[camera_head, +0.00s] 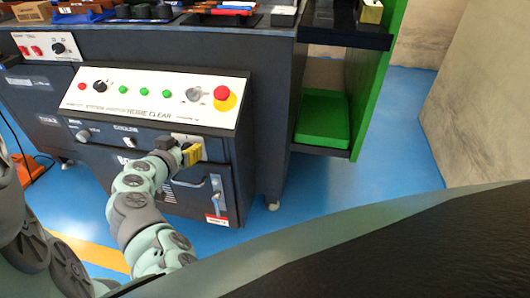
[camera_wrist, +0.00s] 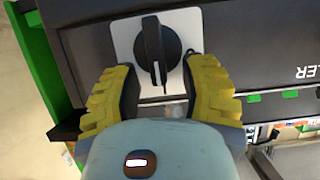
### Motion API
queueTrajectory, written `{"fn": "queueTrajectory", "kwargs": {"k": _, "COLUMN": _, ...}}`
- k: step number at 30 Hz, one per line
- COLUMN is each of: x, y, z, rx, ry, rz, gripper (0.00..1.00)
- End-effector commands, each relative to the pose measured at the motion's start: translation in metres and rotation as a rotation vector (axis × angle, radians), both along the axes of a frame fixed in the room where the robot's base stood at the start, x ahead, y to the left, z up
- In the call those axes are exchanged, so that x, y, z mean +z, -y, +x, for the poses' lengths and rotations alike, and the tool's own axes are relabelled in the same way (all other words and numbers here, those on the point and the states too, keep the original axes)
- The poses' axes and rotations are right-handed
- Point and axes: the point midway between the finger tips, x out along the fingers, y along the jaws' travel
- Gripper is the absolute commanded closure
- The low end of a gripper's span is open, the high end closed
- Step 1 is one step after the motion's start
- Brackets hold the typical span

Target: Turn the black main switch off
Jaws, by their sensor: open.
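The black main switch (camera_wrist: 158,52) is a round rotary knob with a raised grip bar on a light square plate (camera_wrist: 127,41). In the wrist view it lies at top centre, and its bar runs roughly up and down in the picture. My gripper (camera_wrist: 161,75) has yellow ribbed fingers, spread apart on both sides of the knob's lower part. I cannot tell whether they touch it. In the head view my gripper (camera_head: 191,154) is at the front of the dark cabinet, below the sloped panel, and the switch is mostly hidden behind it.
The sloped white control panel (camera_head: 150,108) above carries buttons, knobs and a red emergency stop (camera_head: 222,93) on yellow. A door handle (camera_head: 217,190) is below right of my gripper. A green bin (camera_head: 322,118) sits on a shelf at right. Blue floor is clear there.

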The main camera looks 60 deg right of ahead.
Motion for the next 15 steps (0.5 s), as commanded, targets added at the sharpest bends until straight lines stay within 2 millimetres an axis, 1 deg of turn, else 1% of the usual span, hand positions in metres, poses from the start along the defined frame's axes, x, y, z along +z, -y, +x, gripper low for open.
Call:
{"fn": "queueTrajectory", "kwargs": {"k": 3, "x": 0.0001, "y": 0.0009, "z": -0.0012, "rx": -0.003, "ry": 0.000, "rz": 0.000, "gripper": 0.58}}
{"fn": "queueTrajectory", "kwargs": {"k": 4, "x": 0.0001, "y": 0.0008, "z": -0.0011, "rx": -0.003, "ry": 0.000, "rz": 0.000, "gripper": 0.53}}
{"fn": "queueTrajectory", "kwargs": {"k": 15, "x": 0.0001, "y": 0.0002, "z": -0.0006, "rx": -0.002, "ry": -0.001, "rz": 0.000, "gripper": 0.91}}
